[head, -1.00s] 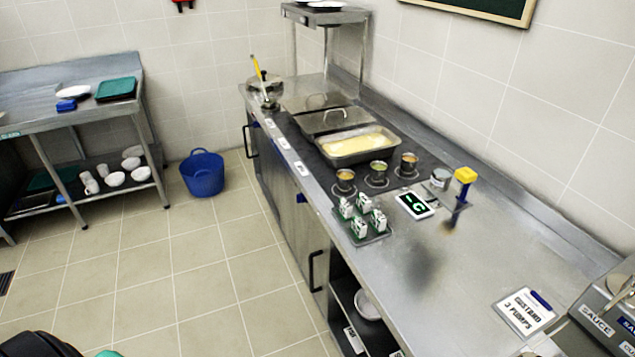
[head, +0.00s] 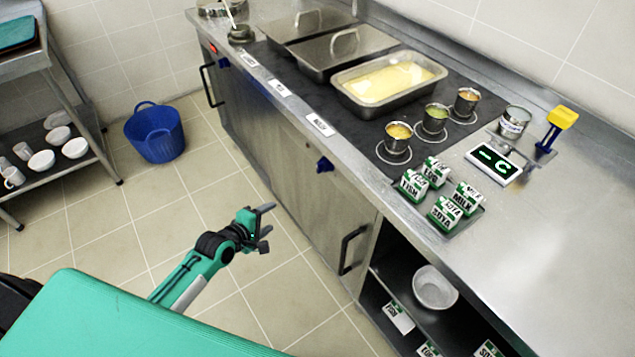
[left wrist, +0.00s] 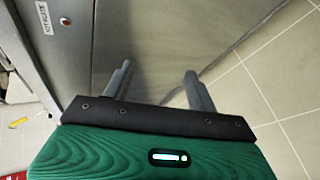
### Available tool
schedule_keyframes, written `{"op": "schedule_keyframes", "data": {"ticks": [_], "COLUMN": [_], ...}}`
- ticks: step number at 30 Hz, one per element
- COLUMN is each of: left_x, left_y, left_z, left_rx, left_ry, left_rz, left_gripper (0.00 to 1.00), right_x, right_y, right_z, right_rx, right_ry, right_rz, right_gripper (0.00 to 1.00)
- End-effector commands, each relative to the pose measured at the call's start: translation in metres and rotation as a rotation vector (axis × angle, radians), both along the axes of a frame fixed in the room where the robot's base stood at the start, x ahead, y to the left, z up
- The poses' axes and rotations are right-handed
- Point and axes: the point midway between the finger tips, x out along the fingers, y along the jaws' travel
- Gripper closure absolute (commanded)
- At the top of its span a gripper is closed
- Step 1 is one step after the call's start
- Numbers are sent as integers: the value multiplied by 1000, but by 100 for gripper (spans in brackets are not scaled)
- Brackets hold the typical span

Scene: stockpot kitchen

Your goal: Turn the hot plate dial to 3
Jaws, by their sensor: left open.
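A dark blue dial (head: 324,165) sticks out from the steel counter front, below a white label (head: 320,124). A second blue dial (head: 224,62) is farther left on the same front. The dial settings are too small to read. The black hot plate surface (head: 368,150) lies on the counter above. My left gripper (head: 268,226) is open and empty, lower and to the left of the nearer dial, apart from the cabinet. In the left wrist view its two fingers (left wrist: 158,85) are spread before the steel front, and no dial shows between them. My right gripper is not in view.
On the counter are a tray of yellow food (head: 388,82), lidded pans (head: 345,50), small cups (head: 398,135), green-white cartons (head: 445,212) and a display (head: 494,163). A black handle (head: 352,250) projects from the cabinet. A blue tub (head: 155,132) stands on the floor. The floor before the cabinet is free.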

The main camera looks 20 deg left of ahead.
Motion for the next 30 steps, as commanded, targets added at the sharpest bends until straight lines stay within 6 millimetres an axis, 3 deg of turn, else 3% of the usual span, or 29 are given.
{"op": "schedule_keyframes", "data": {"ticks": [3,6,10,17,30], "left_x": [9,8,3,13,75], "left_y": [-20,-35,-47,-56,-87], "left_z": [59,99,130,139,123], "left_rx": [-213,-351,-455,-494,-490], "left_ry": [-60,-78,-84,-84,-85], "left_rz": [8,-1,-14,-17,-18], "left_gripper": [42,42,42,42,42], "right_x": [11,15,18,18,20], "right_y": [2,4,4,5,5], "right_z": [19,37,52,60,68], "right_rx": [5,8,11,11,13], "right_ry": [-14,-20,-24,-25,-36], "right_rz": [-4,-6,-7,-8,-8], "right_gripper": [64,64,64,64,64]}}
